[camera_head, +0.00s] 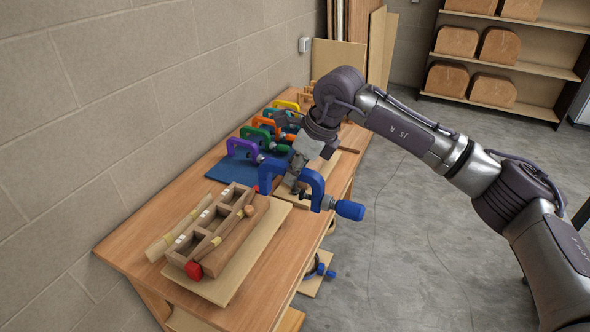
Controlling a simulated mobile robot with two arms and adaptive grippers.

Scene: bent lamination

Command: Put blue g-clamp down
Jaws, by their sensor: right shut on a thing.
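The blue g-clamp (316,187) has a blue frame, a grey screw and a blue handle that points to the right. My right gripper (298,178) is shut on it, above the front half of the wooden workbench (150,238). The gripper and arm partly hide the clamp's left side and the things behind it. I cannot tell whether the clamp touches the bench or the board under it. My left gripper is not in view.
Purple (240,147), green (255,133), orange and yellow clamps stand in a row by a blue mat (231,169). A wooden compartment box (213,232) with a mallet sits on a board in front. Another blue clamp (318,268) lies below the bench.

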